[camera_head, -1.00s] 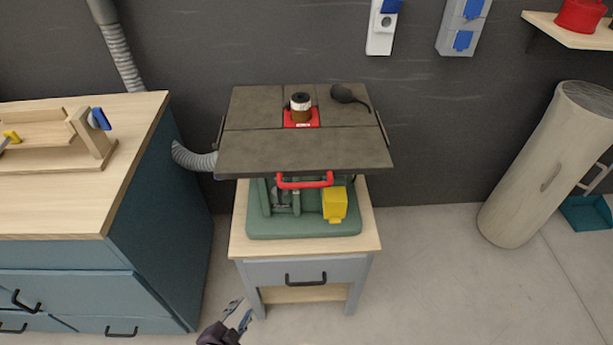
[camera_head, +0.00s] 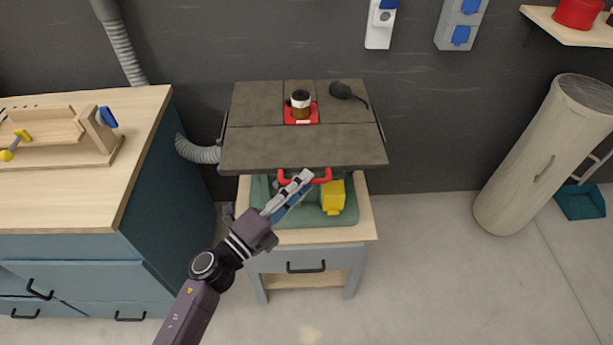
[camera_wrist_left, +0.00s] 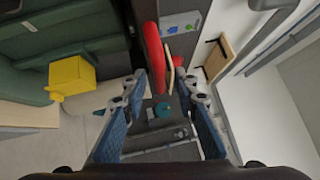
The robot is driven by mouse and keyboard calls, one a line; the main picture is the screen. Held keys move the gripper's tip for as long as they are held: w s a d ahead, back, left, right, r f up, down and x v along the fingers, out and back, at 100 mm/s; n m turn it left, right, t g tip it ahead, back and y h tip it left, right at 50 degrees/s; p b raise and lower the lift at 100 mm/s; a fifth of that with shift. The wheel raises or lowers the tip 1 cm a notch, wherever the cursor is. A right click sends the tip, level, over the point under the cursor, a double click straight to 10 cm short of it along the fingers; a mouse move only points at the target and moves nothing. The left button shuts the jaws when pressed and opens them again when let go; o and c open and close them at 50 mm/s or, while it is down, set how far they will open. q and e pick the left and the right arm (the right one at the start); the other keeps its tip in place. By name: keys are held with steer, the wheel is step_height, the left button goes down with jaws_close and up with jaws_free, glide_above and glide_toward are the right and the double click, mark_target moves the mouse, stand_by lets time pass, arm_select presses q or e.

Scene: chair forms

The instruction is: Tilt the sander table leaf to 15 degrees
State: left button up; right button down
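The sander table leaf (camera_head: 270,152) is the dark grey front panel of the sander's top in the head view. It looks about level with the rear panels. A red handle (camera_head: 325,176) hangs at its front edge and shows as a red bar in the left wrist view (camera_wrist_left: 153,55). My left gripper (camera_head: 303,178) is at the left part of this handle, its fingers partly covering it. In the left wrist view its blue-padded fingers (camera_wrist_left: 162,80) are apart, with the red bar at or just beyond the gap; contact cannot be told. My right gripper is out of view.
The sander's green base (camera_head: 262,190) with a yellow box (camera_head: 333,197) sits under the top on a grey stand (camera_head: 335,258). A wooden-topped blue cabinet (camera_head: 150,200) stands left. A large pale cylinder (camera_head: 540,160) leans at the right. Floor in front is clear.

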arm_select(q)
steer(key=shift+x, duration=0.9)
steer(key=shift+c, duration=0.5)
jaws_close()
